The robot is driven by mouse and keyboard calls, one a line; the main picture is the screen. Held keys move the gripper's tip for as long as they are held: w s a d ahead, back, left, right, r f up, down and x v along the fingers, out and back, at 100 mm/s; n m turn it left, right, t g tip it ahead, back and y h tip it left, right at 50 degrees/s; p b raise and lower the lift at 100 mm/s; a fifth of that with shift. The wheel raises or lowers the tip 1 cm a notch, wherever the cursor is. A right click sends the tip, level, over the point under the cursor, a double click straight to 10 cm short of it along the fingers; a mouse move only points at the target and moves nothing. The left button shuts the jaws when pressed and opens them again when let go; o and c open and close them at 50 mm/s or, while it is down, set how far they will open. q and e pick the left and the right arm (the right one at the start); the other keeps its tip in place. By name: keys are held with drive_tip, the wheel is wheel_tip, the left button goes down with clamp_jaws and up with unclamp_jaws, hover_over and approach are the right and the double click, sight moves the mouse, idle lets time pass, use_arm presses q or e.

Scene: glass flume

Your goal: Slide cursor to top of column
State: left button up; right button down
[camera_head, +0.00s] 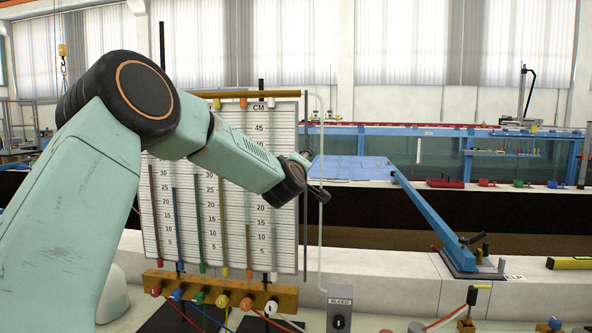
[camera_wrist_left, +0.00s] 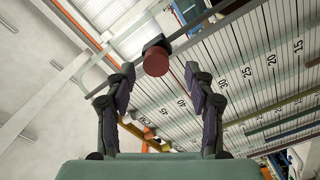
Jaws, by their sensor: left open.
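The manometer board (camera_head: 288,120) stands upright with a CM scale and several coloured columns. A dark rod (camera_head: 305,115) runs along its right edge. In the left wrist view, a dark block with a round red knob (camera_wrist_left: 156,62) sits on a rail beside the scale (camera_wrist_left: 215,60); it appears to be the cursor. My left gripper (camera_head: 318,177) is at the board's right edge, around mid-height. In the wrist view its open fingers (camera_wrist_left: 160,78) are either side of the knob; contact cannot be told. In the head view the cursor is hidden or too small to make out. My right gripper is out of view.
A wooden valve manifold (camera_head: 220,291) with coloured knobs lies below the board. A grey BLEED box (camera_head: 339,312) stands to its right. A blue lever arm (camera_head: 432,215) rises from the ledge farther right. The glass flume (camera_head: 400,148) is behind.

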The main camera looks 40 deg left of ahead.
use_arm(q)
drive_tip(key=v, duration=0.6)
drive_tip(key=shift+s, duration=0.4)
drive_tip(key=shift+d, duration=0.1)
